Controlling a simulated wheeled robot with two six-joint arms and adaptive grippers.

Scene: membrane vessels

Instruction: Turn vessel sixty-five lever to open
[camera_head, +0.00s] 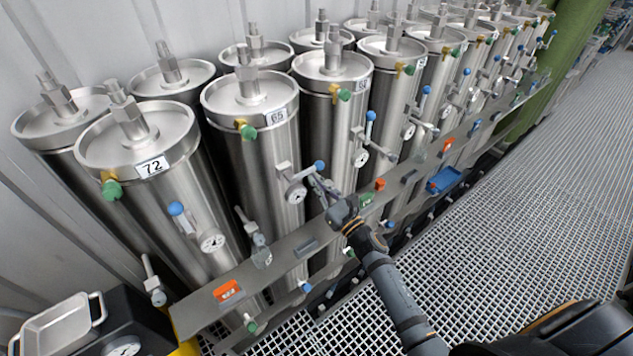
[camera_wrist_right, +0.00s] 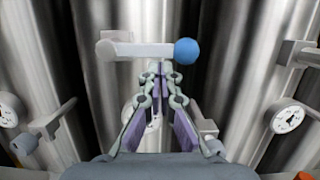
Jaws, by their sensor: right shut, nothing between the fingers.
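Vessel sixty-five (camera_head: 266,150) is a steel cylinder with a "65" label (camera_head: 278,116) near its top. Its lever (camera_head: 305,172) is a pale bar with a blue ball (camera_head: 319,165) at its right end, above a round gauge (camera_head: 296,193). In the right wrist view the lever bar (camera_wrist_right: 140,50) lies nearly level, with the blue ball (camera_wrist_right: 187,51) on the right. My right gripper (camera_head: 316,180) is shut and empty, its fingertips (camera_wrist_right: 160,70) just below the bar near the ball. I cannot tell whether they touch. My left gripper is out of view.
Vessel 72 (camera_head: 140,175) stands to the left, with its own blue-ended lever (camera_head: 176,208). More vessels run to the back right. A steel rail (camera_head: 285,248) with small coloured items crosses in front. Metal grating (camera_head: 500,220) on the right is mostly clear.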

